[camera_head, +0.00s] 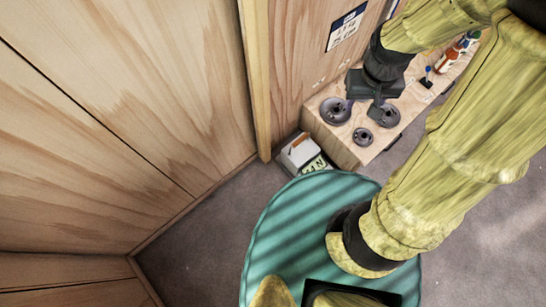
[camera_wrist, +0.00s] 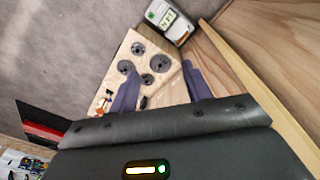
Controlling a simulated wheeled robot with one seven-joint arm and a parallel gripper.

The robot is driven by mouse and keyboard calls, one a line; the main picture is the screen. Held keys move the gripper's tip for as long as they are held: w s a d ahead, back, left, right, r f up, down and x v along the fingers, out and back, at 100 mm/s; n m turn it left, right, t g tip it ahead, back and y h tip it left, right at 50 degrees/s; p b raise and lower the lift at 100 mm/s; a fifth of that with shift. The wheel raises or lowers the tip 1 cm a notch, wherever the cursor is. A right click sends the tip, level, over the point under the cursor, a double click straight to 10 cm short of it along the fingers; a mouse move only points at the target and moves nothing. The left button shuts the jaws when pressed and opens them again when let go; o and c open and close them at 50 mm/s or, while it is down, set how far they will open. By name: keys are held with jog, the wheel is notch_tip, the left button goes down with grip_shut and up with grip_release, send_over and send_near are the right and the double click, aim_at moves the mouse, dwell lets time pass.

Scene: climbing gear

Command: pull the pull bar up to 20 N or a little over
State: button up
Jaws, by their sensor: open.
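My gripper (camera_head: 366,103) is above the low wooden bench at upper right in the head view. In the wrist view its two bluish fingers (camera_wrist: 159,70) stand apart with nothing held between them. A small white box with a green lettered panel (camera_head: 300,153) stands on the floor beside the bench's near end; it also shows at the top of the wrist view (camera_wrist: 168,18). A brown strip lies along its top in the head view. I cannot tell whether this strip is the pull bar. My gripper is well apart from the box.
Several dark round discs (camera_head: 335,110) lie on the wooden bench (camera_head: 345,151) under my gripper. Bottles (camera_head: 447,60) stand farther along it. A wooden wall (camera_head: 120,110) and post (camera_head: 258,80) close the left side. A blue-edged sign (camera_head: 346,27) hangs on the panel. Grey floor is clear at right.

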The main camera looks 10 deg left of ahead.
aim_at(298, 142)
jog(key=w+a+f+n+h+b, duration=0.2)
jog(key=a+f+n+h+b, duration=0.15)
jog(key=f+b, duration=0.85)
jog(key=w+a+f+n+h+b, duration=0.1)
jog(key=a+f+n+h+b, duration=0.35)
jog(key=f, duration=1.35)
jog(key=w+a+f+n+h+b, duration=0.25)
jog(key=f+n+b, duration=0.25)
jog(key=f+b, duration=0.8)
jog(key=a+f+n+t+b, duration=0.3)
jog(key=a+f+t+b, duration=0.1)
jog(key=f, duration=0.5)
jog(key=a+f+n+t+b, duration=0.4)
jog(key=f+t+b, duration=0.1)
jog(key=f, duration=0.4)
jog(key=a+f+n+t+b, duration=0.4)
jog(key=a+f+b, duration=0.1)
jog(key=f, duration=0.4)
jog(key=shift+s+f+b, duration=0.25)
jog(key=shift+b, duration=0.15)
jog(key=shift+d, duration=0.1)
jog(key=b+x, duration=0.7)
jog(key=x, duration=0.9)
jog(key=shift+w+r, duration=0.15)
jog(key=shift+w+d+r, duration=0.1)
jog(key=shift+w+d, duration=0.3)
jog(key=shift+w, duration=0.05)
